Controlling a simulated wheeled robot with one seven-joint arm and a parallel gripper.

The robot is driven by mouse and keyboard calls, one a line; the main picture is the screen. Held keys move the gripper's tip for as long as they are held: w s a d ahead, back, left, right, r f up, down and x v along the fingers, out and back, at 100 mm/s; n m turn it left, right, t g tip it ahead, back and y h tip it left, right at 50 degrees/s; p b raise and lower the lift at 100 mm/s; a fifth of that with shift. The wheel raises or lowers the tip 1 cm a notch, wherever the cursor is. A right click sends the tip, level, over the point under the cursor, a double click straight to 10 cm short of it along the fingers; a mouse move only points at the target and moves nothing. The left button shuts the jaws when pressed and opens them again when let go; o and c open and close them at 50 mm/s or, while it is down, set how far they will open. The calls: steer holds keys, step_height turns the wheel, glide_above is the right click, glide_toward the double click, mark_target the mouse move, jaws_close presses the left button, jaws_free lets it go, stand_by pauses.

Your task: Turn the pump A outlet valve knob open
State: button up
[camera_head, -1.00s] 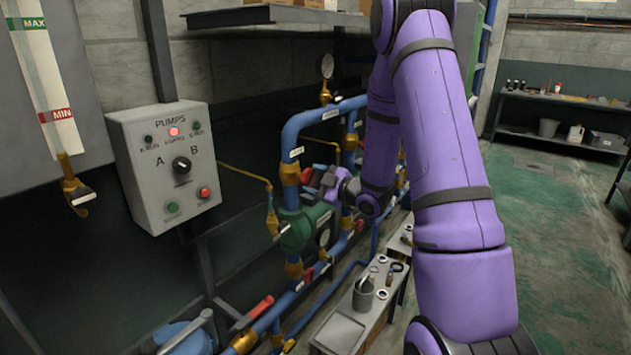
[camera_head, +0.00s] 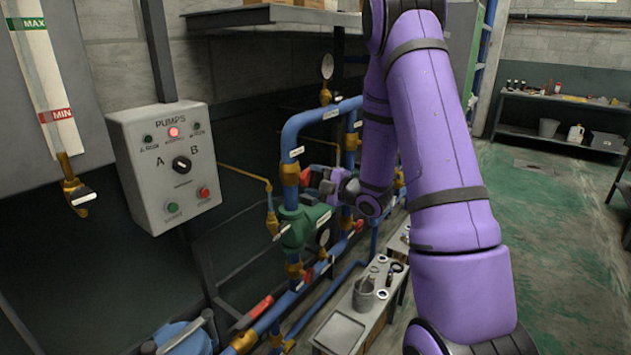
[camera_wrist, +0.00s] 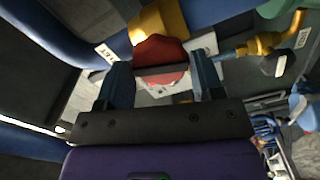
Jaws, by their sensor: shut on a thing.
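The red valve knob (camera_wrist: 160,55) sits on a brass fitting (camera_wrist: 157,20) on a blue pipe in the wrist view. A white tag is on the pipe beside it, its print too small to read for certain. My gripper (camera_wrist: 163,76) has one finger on each side of the knob and is shut on it. In the head view the red knob (camera_head: 304,177) shows on the upright blue pipe above the green pump (camera_head: 304,226). My gripper (camera_head: 320,181) reaches it from the right, and my arm hides part of the piping behind.
A grey PUMPS control box (camera_head: 168,165) with an A/B selector and a lit red lamp hangs at the left. A pressure gauge (camera_head: 327,66) stands above the pipes. A low bench (camera_head: 343,330) with small parts is below. Open green floor lies to the right.

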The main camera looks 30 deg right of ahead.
steer(key=shift+n, duration=1.2)
steer(key=o, duration=0.9)
steer(key=shift+d, duration=0.1)
steer(key=v, duration=0.7)
steer(key=shift+r, duration=0.1)
